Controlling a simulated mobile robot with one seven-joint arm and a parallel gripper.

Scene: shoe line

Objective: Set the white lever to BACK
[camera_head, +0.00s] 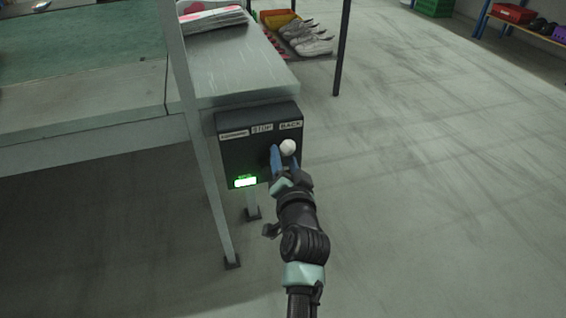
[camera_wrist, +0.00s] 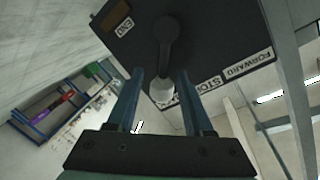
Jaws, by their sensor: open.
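The dark control box (camera_head: 232,153) hangs at the end of the workbench, with FORWARD, STOP and BACK labels along its top. The white lever knob (camera_head: 288,147) is on the right side of the box, just below the BACK label (camera_head: 290,125). In the wrist view the dark lever arm (camera_wrist: 168,40) ends in the white knob (camera_wrist: 162,90), which sits between my two blue fingers. My gripper (camera_head: 284,160) is open around the knob, with a finger on each side; I cannot tell whether either touches it. The BACK label is mostly hidden in the wrist view.
A green lit display (camera_head: 245,182) glows at the box's lower left. The workbench (camera_head: 235,75) and its metal legs stand left of my arm. Shoes (camera_head: 305,38) lie on a rack behind it. The floor to the right is clear.

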